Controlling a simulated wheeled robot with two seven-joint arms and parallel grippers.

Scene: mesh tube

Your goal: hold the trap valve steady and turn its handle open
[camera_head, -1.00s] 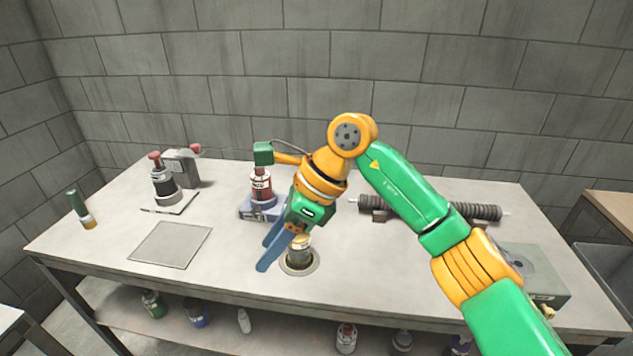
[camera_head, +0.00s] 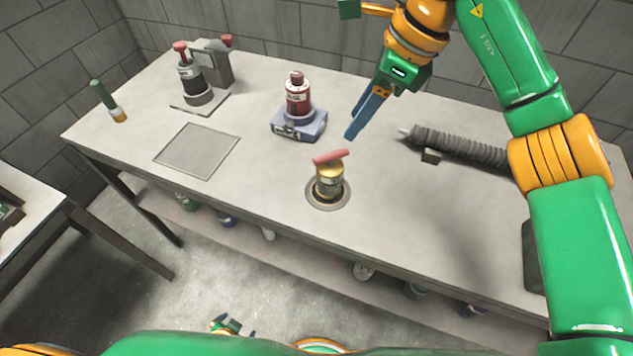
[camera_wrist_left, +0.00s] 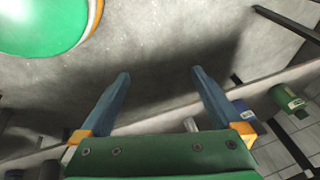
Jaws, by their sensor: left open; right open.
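The trap valve (camera_head: 329,183) is a short brass-coloured body standing upright in a round ring in the tabletop, near the front edge in the head view. Its red bar handle (camera_head: 331,157) lies across the top, slightly tilted. My right gripper (camera_head: 362,114) has blue fingers, open and empty, above the table behind and to the right of the valve, clear of it. My left gripper (camera_wrist_left: 161,74) is open and empty in the left wrist view, with bare floor behind its fingers. The valve does not show in that view.
A red-topped bottle on a blue-grey base (camera_head: 299,122) stands behind the valve. A ribbed dark tube (camera_head: 462,145) lies to the right. Bare tabletop surrounds the valve.

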